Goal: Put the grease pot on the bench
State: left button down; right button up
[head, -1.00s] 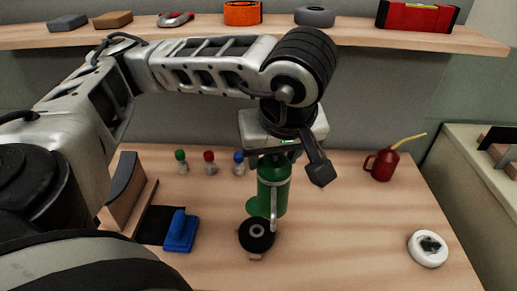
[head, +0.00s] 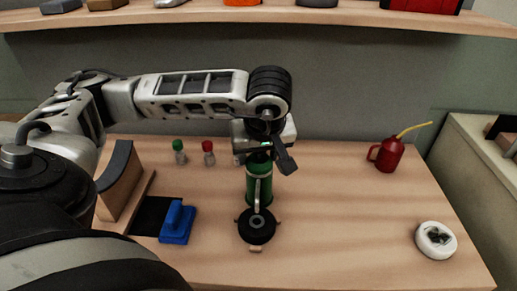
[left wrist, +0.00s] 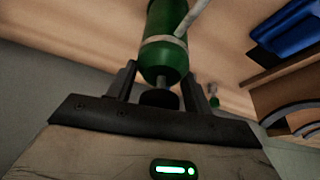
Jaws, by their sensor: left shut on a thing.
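The green cylinder (head: 259,187), which I take to be the grease pot, has a pale band and a grey lever or spout on its near side. My left gripper (head: 262,151) is shut on its upper end, above the wooden bench (head: 330,220). In the left wrist view the green cylinder (left wrist: 166,50) lies between the two fingers (left wrist: 158,85), with a black end piece near the palm. The lower end meets or stands just behind a black disc in the picture; I cannot tell whether it touches the bench. My right gripper is not in view.
The black round disc (head: 256,227) with small tabs lies in front. A blue block (head: 178,222), a curved wooden block (head: 119,184), and green-capped (head: 179,152) and red-capped (head: 208,153) bottles are left. A red oil can (head: 387,155) and white round item (head: 435,239) are right; bench between is clear.

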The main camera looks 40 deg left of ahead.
pick_arm(q)
jog(key=shift+r, duration=0.1)
jog(key=c, duration=1)
grip_release()
jog(key=shift+f, duration=0.25)
jog(key=o, duration=0.4)
